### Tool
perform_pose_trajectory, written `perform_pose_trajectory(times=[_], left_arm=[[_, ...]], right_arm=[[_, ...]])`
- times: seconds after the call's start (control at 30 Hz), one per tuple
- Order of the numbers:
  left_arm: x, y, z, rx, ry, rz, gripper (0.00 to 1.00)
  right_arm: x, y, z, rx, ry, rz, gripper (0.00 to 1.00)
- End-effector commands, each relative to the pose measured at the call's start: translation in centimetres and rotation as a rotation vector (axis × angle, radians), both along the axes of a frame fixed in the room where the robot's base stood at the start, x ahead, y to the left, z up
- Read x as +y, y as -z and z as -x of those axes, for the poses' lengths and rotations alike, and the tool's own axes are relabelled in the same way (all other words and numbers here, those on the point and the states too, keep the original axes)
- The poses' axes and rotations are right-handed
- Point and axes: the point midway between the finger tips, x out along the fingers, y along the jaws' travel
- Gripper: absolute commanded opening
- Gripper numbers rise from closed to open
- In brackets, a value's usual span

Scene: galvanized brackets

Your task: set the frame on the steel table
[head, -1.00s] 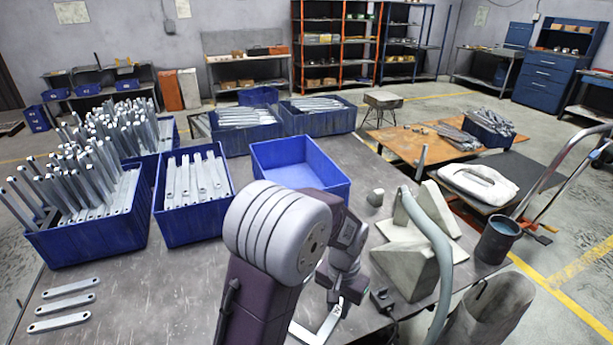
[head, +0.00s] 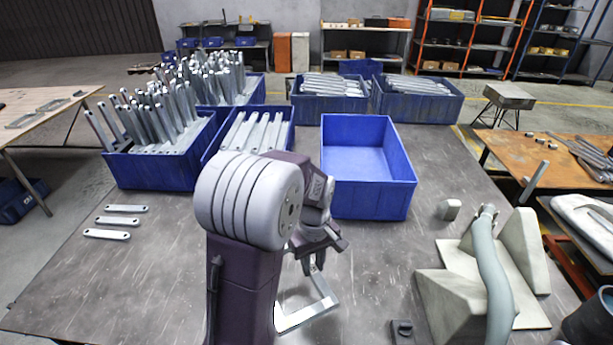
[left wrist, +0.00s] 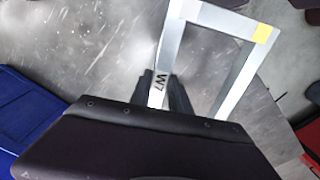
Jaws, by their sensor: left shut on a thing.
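The frame (left wrist: 215,17) is a flat silver metal frame of straight bars with a yellow patch at one corner and a dark mark on one bar. My left gripper (left wrist: 166,95) is shut on that marked bar in the left wrist view. In the head view my left gripper (head: 314,266) holds the frame (head: 308,316) over the grey steel table (head: 375,265); my arm hides part of it. I cannot tell whether the frame touches the table. My right gripper is not in view.
An empty blue bin (head: 368,200) stands behind the gripper. Blue bins of metal bars (head: 160,165) stand at the back left. Several flat bars (head: 112,222) lie at the left. A grey angled fixture (head: 450,305) stands at the right. The table's middle is clear.

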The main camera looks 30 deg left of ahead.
Motion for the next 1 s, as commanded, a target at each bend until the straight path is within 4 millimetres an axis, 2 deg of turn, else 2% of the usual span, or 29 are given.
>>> perform_pose_trajectory(times=[0.03,0.1,0.3,0.4,0.53,0.77,0.87,1.0], left_arm=[[1.1,1.6,0.3,-0.004,-0.143,-0.002,0.0],[2.3,2.4,0.9,-0.002,-0.35,-0.003,0.0],[5.0,3.8,2.4,0.003,-0.83,-0.005,0.0],[5.7,4.1,2.9,0.004,-0.973,-0.006,0.0],[6.1,4.1,3.2,0.005,-1.057,-0.007,0.0],[6.1,4.1,3.2,0.007,-1.062,-0.007,0.0],[5.5,4.8,2.4,0.009,-1.058,-0.007,0.0],[3.9,6.7,0.0,0.01,-1.054,-0.007,0.0]], right_arm=[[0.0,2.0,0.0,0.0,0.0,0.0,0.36],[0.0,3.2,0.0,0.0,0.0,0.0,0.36],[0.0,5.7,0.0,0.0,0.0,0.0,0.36],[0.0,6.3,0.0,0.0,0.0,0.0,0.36],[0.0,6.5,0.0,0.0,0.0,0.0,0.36],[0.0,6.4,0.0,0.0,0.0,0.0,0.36],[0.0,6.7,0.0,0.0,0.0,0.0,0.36],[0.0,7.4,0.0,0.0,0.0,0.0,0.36]])
